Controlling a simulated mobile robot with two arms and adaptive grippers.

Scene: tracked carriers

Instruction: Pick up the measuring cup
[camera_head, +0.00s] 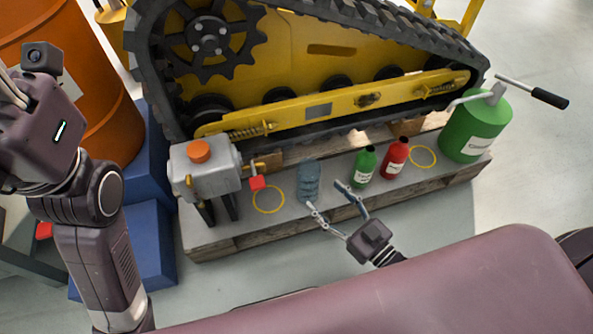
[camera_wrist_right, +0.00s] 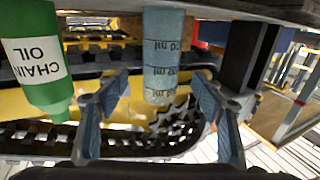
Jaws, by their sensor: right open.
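The measuring cup (camera_head: 308,182) is a translucent blue-grey cylinder standing on the low wooden platform in front of the track. In the right wrist view, which is upside down, the cup (camera_wrist_right: 164,55) shows ml marks and appears between the finger lines. My right gripper (camera_head: 325,195) is open and empty, close in front of the cup and slightly right of it in the head view. Its spread fingers also show in the wrist view (camera_wrist_right: 160,92). Contact with the cup cannot be made out. My left gripper (camera_head: 12,92) is at the far left edge, partly cut off.
A green bottle (camera_head: 363,167) and a red bottle (camera_head: 395,158) stand right of the cup on the platform (camera_head: 240,233). A grey pump box with an orange cap (camera_head: 205,165) is to the left. A green can (camera_head: 474,128) stands right. The yellow track carrier (camera_head: 300,62) rises behind.

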